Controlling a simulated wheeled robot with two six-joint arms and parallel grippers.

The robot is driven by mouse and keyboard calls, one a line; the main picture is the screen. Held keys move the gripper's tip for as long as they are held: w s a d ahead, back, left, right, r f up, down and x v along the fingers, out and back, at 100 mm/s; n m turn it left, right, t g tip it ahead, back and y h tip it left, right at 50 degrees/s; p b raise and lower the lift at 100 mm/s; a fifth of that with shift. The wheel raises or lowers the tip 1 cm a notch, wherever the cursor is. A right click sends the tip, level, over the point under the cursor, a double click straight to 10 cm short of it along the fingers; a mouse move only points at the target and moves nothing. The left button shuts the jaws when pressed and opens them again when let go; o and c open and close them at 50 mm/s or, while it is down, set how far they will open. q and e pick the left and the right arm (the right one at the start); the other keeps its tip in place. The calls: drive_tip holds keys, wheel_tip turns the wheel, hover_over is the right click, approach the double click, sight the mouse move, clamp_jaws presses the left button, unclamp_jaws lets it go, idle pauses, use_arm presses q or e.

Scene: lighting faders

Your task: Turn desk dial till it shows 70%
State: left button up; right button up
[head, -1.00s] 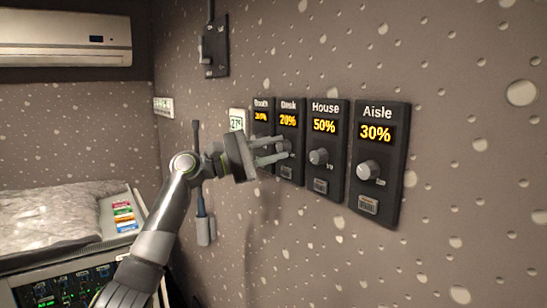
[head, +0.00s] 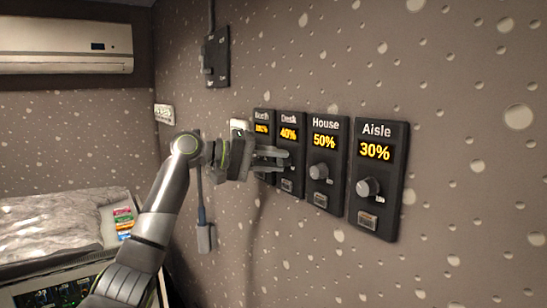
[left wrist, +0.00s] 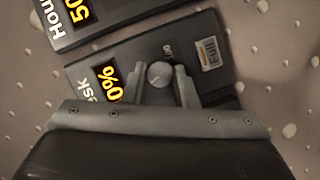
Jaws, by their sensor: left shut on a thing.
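The desk dial panel (head: 289,120) is a dark plate on the wall, labelled Desk, and its amber display reads 40% in the head view. My left gripper (head: 284,158) reaches it from the left, its fingers at the knob, which they hide there. In the left wrist view the desk dial's round grey knob (left wrist: 159,74) sits between the two fingertips of the left gripper (left wrist: 158,82), which is shut on it. The display there is partly covered by the gripper, so only its end shows. My right gripper is not in view.
Beside it on the same wall are the Booth panel (head: 262,120), the House panel (head: 322,188) reading 50% and the Aisle panel (head: 376,205) reading 30%. A dark switch box (head: 217,56) is higher up. A desk with controls (head: 50,293) stands lower left.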

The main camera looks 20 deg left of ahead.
use_arm(q)
drive_tip(key=m+y+p, duration=0.1)
drive_tip(key=m, duration=0.1)
drive_tip(key=shift+d+r+m+y, duration=0.1)
drive_tip(key=shift+m+y, duration=0.2)
drive_tip(key=shift+m, duration=0.1)
drive_tip(key=m+y, duration=0.1)
drive_tip(key=m, duration=0.1)
drive_tip(key=shift+s+m+t+y, duration=0.1)
drive_tip(key=shift+m+t+y, duration=0.2)
drive_tip(key=shift+t, duration=0.1)
drive_tip(key=shift+d+m+t+y, duration=0.15)
drive_tip(key=shift+m+t+y, duration=0.45)
drive_tip(key=shift+m, duration=0.6)
drive_tip(key=shift+s+m+t+y, duration=0.1)
drive_tip(key=shift+m+t+y, duration=0.2)
drive_tip(key=shift+m+y, duration=0.7)
drive_tip(key=shift+m, duration=0.3)
drive_tip(key=o, duration=1)
